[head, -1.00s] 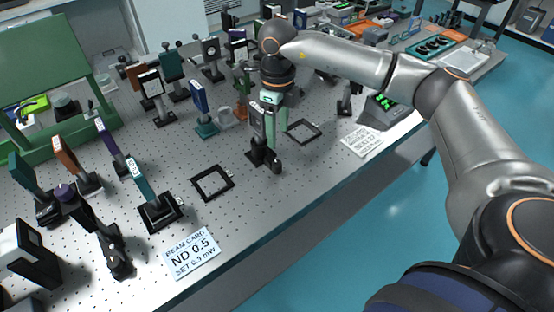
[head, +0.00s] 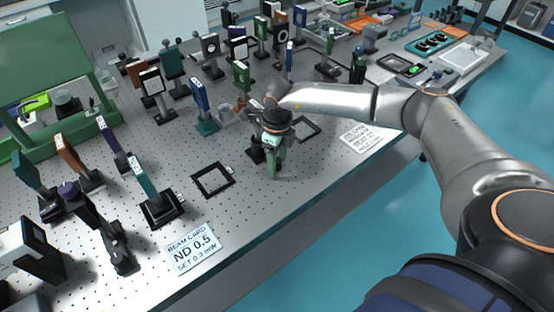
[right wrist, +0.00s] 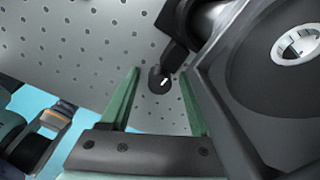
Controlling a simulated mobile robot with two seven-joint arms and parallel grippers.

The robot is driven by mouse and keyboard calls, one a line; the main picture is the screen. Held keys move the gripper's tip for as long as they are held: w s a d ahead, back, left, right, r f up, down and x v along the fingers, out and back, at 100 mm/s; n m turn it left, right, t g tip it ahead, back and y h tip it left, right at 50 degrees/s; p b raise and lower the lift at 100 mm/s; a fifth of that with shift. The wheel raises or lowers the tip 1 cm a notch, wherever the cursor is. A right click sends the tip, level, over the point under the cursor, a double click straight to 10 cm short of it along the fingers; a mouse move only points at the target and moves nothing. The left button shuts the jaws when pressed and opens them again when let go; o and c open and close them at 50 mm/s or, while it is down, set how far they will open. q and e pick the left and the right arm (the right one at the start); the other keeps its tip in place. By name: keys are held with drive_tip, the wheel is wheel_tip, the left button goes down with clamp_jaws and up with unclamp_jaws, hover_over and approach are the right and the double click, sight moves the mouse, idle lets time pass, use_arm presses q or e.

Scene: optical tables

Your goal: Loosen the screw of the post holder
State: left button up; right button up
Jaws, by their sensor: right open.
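The post holder (head: 256,154) is black and stands on the perforated table, mostly hidden behind my right gripper in the head view. My right gripper (head: 273,176) has green fingers pointing down at its near side. In the right wrist view the dark post holder (right wrist: 176,48) comes in from the top right. Its round black screw knob (right wrist: 155,84) shows between the two green fingers of the open right gripper (right wrist: 158,76). I cannot tell whether either finger touches the knob. My left gripper is out of view.
A flat black frame (head: 196,188) lies left of the gripper, and another (head: 316,128) lies behind it to the right. A blue plate on a mount (head: 199,97) stands behind left. A beam card (head: 192,249) lies near the front edge. The table just before the gripper is clear.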

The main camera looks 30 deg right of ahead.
sight(277, 160)
clamp_jaws()
idle(0.3)
drive_tip(key=shift+m, duration=0.8)
unclamp_jaws()
wheel_tip(277, 160, up, 13)
drive_tip(key=b, duration=0.1)
drive_tip(key=shift+f, duration=0.2)
idle(0.3)
